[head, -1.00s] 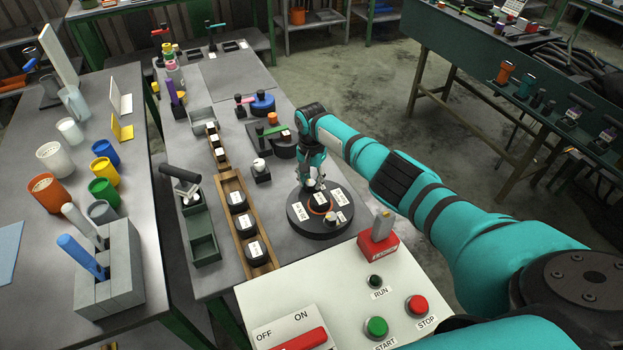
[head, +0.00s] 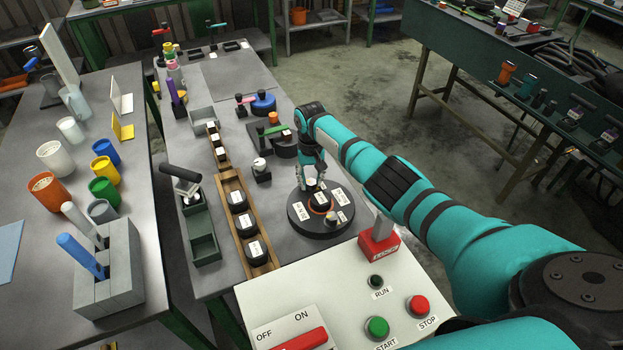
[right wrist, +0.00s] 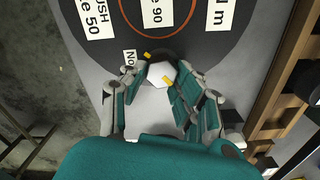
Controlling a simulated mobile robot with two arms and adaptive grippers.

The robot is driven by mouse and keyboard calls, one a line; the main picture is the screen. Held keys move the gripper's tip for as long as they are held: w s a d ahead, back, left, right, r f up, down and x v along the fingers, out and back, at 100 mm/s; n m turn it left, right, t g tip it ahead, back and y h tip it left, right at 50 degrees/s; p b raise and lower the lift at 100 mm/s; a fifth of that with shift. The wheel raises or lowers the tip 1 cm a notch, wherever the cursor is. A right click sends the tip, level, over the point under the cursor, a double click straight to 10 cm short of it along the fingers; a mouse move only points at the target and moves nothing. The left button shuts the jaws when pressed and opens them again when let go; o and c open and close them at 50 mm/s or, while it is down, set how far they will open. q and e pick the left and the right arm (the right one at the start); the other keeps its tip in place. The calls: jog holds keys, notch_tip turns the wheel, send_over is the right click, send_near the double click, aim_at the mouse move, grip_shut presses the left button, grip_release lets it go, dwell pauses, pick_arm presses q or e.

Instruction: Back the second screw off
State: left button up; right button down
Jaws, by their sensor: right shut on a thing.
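A round black disc-shaped unit (head: 320,230) with white labels and an orange ring lies on the grey bench. My right gripper (head: 313,183) reaches down onto its far edge. In the right wrist view the fingers of my right gripper (right wrist: 160,76) are closed around a white hexagonal screw head (right wrist: 162,72) with yellow marks at the disc's rim. The fingers hide part of the screw and whether it stands clear of the disc. Another screw (head: 330,217) stands on the disc's near side, apart from the gripper. My left gripper is out of view.
A control panel (head: 345,290) with green and red buttons stands in front of the disc. A red block (head: 379,245) sits at its far corner, close under my arm. A wooden tray (head: 228,185) with black labelled parts lies left of the disc.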

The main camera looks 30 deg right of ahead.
aim_at(310, 181)
jog(key=n, duration=0.3)
jog(key=shift+a+n, duration=0.15)
jog(key=shift+n, duration=0.25)
jog(key=shift+a+n, duration=0.1)
jog(key=shift+n, duration=1.9)
jog(key=shift+r, duration=0.1)
jog(key=c, duration=1)
grip_release()
notch_tip(310, 181, up, 12)
